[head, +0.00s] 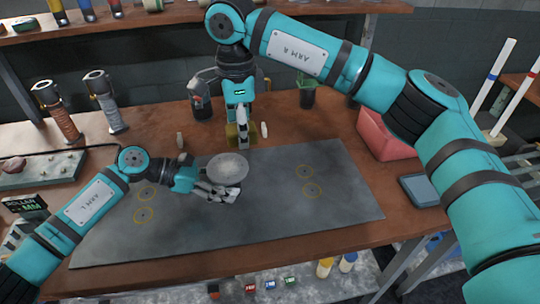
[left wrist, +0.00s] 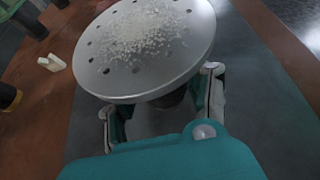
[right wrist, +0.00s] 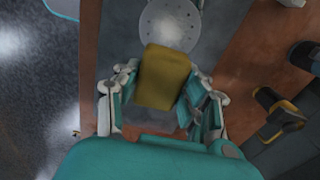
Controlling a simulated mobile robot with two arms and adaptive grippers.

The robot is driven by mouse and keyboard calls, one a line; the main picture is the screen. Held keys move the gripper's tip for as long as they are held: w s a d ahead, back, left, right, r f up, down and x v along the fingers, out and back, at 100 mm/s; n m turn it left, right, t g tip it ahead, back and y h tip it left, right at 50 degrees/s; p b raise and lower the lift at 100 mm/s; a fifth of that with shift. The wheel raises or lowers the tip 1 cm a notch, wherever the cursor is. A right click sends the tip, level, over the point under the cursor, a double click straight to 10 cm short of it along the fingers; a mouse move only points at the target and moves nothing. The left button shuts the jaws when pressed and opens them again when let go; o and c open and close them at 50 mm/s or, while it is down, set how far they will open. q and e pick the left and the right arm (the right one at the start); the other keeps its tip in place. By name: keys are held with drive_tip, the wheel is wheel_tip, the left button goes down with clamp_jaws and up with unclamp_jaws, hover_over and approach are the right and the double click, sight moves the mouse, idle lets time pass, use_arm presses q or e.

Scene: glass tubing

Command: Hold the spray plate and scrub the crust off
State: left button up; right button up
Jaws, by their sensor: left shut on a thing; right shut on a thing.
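The spray plate (head: 229,166) is a round grey metal disc with holes near its rim. In the left wrist view the plate (left wrist: 100,85) carries a patch of white grainy crust (left wrist: 140,33) over its middle. My left gripper (head: 222,192) is shut on the plate from below and holds it above the grey mat. My right gripper (head: 241,122) points down behind the plate and is shut on a yellow-brown block, likely a scrubbing sponge (right wrist: 164,76). In the right wrist view the plate (right wrist: 172,22) lies just beyond the block. I cannot tell whether they touch.
The grey mat (head: 330,215) with yellow ring marks covers the bench middle and is mostly clear. A red bin (head: 380,135) and a dark tablet-like object (head: 420,190) are at the right. Two metal cylinders (head: 105,100) stand at the left. A shelf (head: 110,22) runs along the back.

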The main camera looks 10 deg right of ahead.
sight(243, 165)
drive_tip(key=shift+w+a+r+m, duration=0.1)
drive_tip(key=shift+a+r+m, duration=0.1)
drive_tip(key=shift+m, duration=0.1)
drive_tip(key=shift+f, duration=3.4)
use_arm(q)
drive_tip(key=shift+s, duration=0.1)
use_arm(e)
drive_tip(key=shift+a+f, duration=0.35)
drive_tip(key=shift+f, duration=0.2)
drive_tip(key=shift+c, duration=0.5)
drive_tip(key=shift+w+a+f, duration=0.1)
drive_tip(key=shift+a, duration=2.95)
drive_tip(key=shift+d, duration=3.35)
drive_tip(key=shift+s, duration=0.25)
use_arm(q)
drive_tip(key=shift+d, duration=0.1)
use_arm(e)
drive_tip(key=shift+a, duration=0.3)
drive_tip(key=shift+w+a, duration=0.15)
drive_tip(key=shift+a, duration=3)
drive_tip(key=shift+d, duration=3.55)
wheel_tip(243, 165, up, 2)
drive_tip(key=shift+d+r, duration=0.1)
drive_tip(key=shift+r, duration=3)
